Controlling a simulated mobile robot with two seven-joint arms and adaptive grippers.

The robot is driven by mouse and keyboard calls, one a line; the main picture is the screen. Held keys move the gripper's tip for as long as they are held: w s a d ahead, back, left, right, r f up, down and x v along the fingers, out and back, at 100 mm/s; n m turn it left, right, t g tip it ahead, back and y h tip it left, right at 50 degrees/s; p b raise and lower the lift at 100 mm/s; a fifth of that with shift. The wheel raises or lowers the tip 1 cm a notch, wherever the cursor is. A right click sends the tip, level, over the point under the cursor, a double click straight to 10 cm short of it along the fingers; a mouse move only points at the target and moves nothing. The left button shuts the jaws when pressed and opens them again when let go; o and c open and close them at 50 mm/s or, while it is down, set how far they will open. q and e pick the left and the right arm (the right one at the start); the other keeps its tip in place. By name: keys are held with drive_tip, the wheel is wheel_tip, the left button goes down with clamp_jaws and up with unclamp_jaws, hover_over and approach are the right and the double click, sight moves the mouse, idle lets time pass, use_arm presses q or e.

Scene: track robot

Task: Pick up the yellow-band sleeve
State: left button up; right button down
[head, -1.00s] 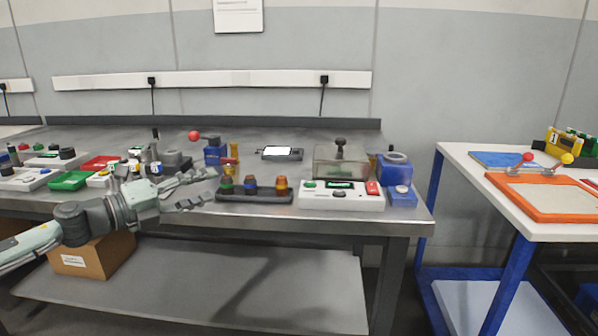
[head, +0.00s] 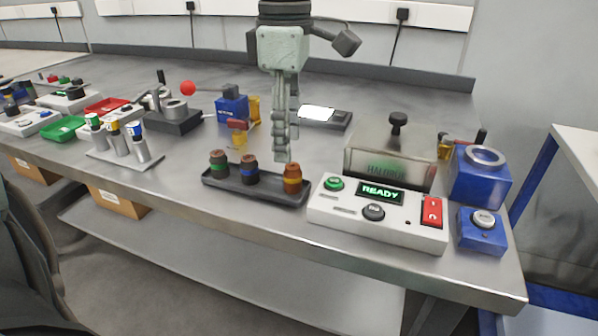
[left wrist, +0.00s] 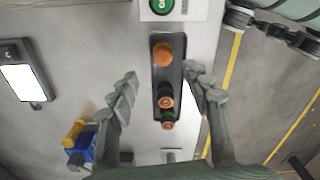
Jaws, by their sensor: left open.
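A dark tray (head: 230,183) on the bench holds three short sleeves in a row: green-banded (head: 218,163), blue-banded (head: 250,170) and an orange-brown one with a yellowish-orange band (head: 292,180) at the right end. My left gripper (head: 282,158) points down just above and behind the right-end sleeve, empty. In the left wrist view, my gripper (left wrist: 161,72) is open, its fingers on either side of the tray. The orange-topped sleeve (left wrist: 162,54) shows between and slightly beyond the fingertips.
A white control box (head: 340,212) reading READY stands right of the tray, with a clear-covered box (head: 390,155) behind it. A blue device (head: 480,178) is at the bench's right end. A stand (head: 120,155) with three silver cylinders is to the left. A handheld device (head: 322,116) lies behind.

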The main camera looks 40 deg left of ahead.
sight(291, 165)
use_arm(q)
drive_tip(key=f, duration=0.4)
drive_tip(key=shift+s+d+f, duration=0.25)
drive_tip(key=shift+d+f, duration=0.1)
drive_tip(key=shift+d, duration=0.05)
drive_tip(key=shift+f, duration=0.45)
drive_tip(key=shift+w, duration=0.1)
clamp_jaws()
drive_tip(key=shift+r, duration=0.15)
